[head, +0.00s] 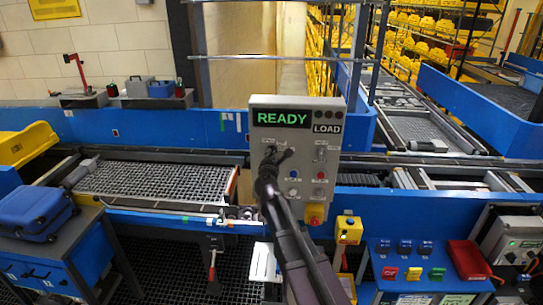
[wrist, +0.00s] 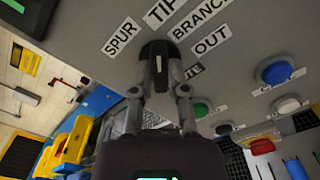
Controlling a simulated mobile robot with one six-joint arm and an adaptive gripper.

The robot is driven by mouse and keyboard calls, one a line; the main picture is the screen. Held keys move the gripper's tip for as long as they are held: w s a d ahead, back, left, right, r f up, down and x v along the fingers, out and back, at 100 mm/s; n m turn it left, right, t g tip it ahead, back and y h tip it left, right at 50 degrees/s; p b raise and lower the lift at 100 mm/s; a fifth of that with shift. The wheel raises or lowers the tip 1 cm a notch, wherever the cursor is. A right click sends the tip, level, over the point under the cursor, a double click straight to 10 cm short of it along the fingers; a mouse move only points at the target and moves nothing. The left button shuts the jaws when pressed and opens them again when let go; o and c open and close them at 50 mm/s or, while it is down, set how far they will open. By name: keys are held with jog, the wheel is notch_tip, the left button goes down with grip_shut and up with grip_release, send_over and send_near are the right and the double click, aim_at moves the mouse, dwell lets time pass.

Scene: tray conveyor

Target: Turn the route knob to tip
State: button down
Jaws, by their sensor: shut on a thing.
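The route knob (wrist: 160,52) is black with a pale mark and sits on the grey control panel (head: 264,193). Labels SPUR (wrist: 121,34), TIP (wrist: 163,12), BRANCH (wrist: 199,18) and OUT (wrist: 211,40) fan around it in the wrist view. Its upper end faces roughly towards TIP; I cannot tell its exact setting. My gripper (wrist: 158,92) is shut on the knob, one finger on each side. In the head view my gripper (head: 273,162) covers the knob at the panel's left side. The panel display (head: 282,118) reads READY, with LOAD beside it.
Blue (wrist: 275,71), white (wrist: 287,105) and green (wrist: 200,110) buttons are right of the knob in the wrist view. A mesh conveyor bed (head: 155,180) lies left; a yellow button box (head: 349,229) stands right.

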dwell(0.4)
jog(key=c, duration=0.6)
grip_release()
jog(key=shift+c, duration=0.2)
jog(key=shift+s, duration=0.15)
jog(key=s+a, duration=0.2)
jog(key=s, duration=0.9)
jog(key=shift+s, duration=0.25)
